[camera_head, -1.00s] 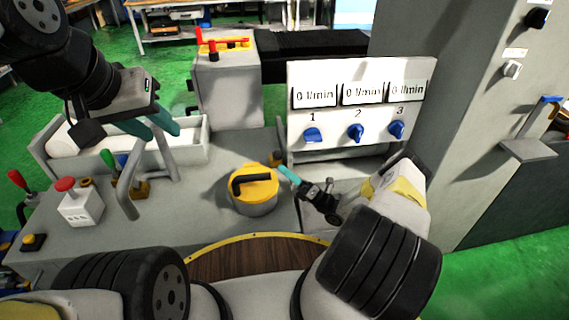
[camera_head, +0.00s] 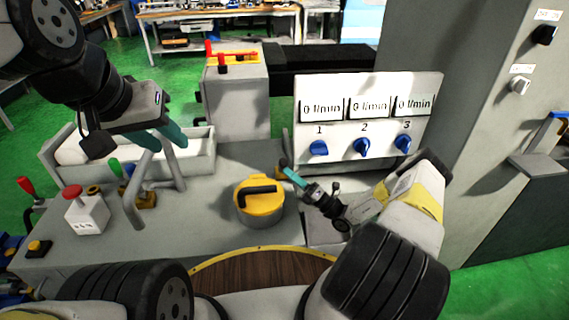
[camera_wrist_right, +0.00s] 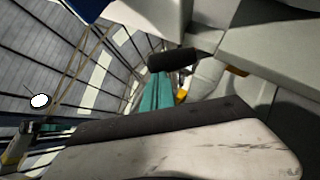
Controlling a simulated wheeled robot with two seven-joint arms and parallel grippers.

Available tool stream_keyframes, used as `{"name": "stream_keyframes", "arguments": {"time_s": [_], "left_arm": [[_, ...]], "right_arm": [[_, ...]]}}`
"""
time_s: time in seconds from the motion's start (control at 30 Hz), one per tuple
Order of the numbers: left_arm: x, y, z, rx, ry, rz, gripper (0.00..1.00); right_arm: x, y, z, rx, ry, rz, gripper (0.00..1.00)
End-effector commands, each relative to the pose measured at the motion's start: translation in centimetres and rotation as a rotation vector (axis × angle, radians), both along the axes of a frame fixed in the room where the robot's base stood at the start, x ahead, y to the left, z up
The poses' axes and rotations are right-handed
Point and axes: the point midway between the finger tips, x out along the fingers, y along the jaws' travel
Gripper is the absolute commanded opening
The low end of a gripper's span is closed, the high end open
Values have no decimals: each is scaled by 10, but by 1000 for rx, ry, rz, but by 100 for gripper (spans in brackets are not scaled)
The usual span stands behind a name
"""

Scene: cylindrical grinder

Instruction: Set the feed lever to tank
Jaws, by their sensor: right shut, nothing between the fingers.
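A small lever with a yellow-brown base (camera_head: 282,169) stands behind the yellow round lid. Its upper part is hard to make out in the head view; I cannot read any lever label. My right gripper (camera_head: 292,176) is shut and empty, its teal tips just beside this lever. In the right wrist view the shut teal fingers (camera_wrist_right: 155,95) point towards a black cylindrical knob (camera_wrist_right: 172,59), very near or touching it; I cannot tell which. My left gripper (camera_head: 160,138) is open and empty, above the bench at left.
A yellow lid with a black handle (camera_head: 260,196) sits left of my right gripper. A panel with blue knobs (camera_head: 362,146) and displays reading 0 l/min stands behind. A red-button box (camera_head: 87,212), a green-handled lever (camera_head: 116,168) and a red-handled lever (camera_head: 26,186) are at left.

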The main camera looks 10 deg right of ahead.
Motion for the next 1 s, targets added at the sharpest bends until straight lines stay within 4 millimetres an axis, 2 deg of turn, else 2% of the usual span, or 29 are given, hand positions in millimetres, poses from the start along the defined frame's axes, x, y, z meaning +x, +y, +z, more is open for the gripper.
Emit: {"name": "stream_keyframes", "arguments": {"time_s": [0.2, 0.47, 1.0], "left_arm": [[0, 0, 0, 0, 0, 0, 36], [0, 0, 0, 0, 0, 0, 36], [0, 0, 0, 0, 0, 0, 36]], "right_arm": [[12, 0, 20, -1, 166, 0, 0], [27, 0, 35, 0, 343, 0, 0], [40, 0, 44, 2, 346, 1, 0]]}}
